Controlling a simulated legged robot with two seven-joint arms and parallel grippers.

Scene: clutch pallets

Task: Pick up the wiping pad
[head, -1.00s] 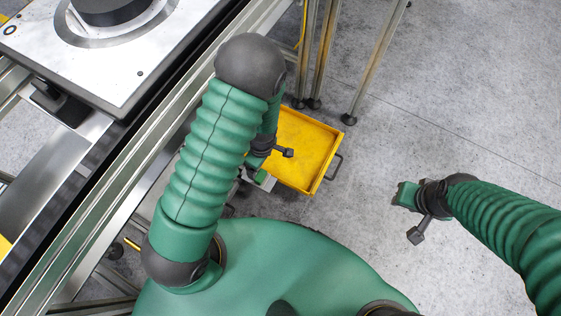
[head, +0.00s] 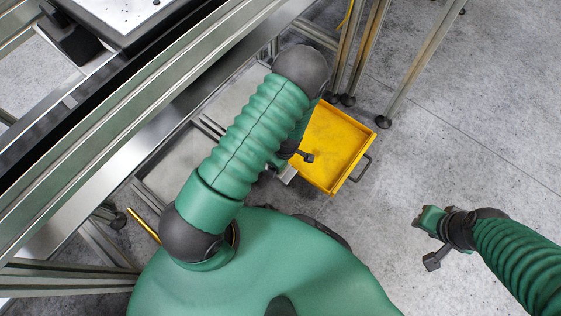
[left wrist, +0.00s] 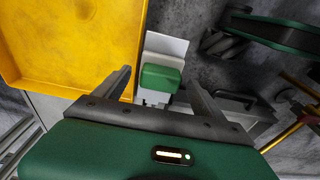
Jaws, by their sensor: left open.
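In the left wrist view, a small green block with a white sheet or plate behind it (left wrist: 161,78), which looks like the wiping pad, lies beside the yellow tray. My left gripper (left wrist: 159,84) is open, its two grey fingers on either side of the block in the picture. I cannot tell whether they touch it. In the head view the left gripper is mostly hidden under my arm, and I cannot make out the pad. My right gripper (head: 428,218) hangs over bare floor at the right, its fingers too small to read.
A yellow tray (head: 332,150) with a dark handle stands low beside my left forearm, and also shows in the left wrist view (left wrist: 72,40). Metal legs (head: 415,70) stand behind it. A metal-framed bench (head: 150,95) runs along the left. The floor at right is clear.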

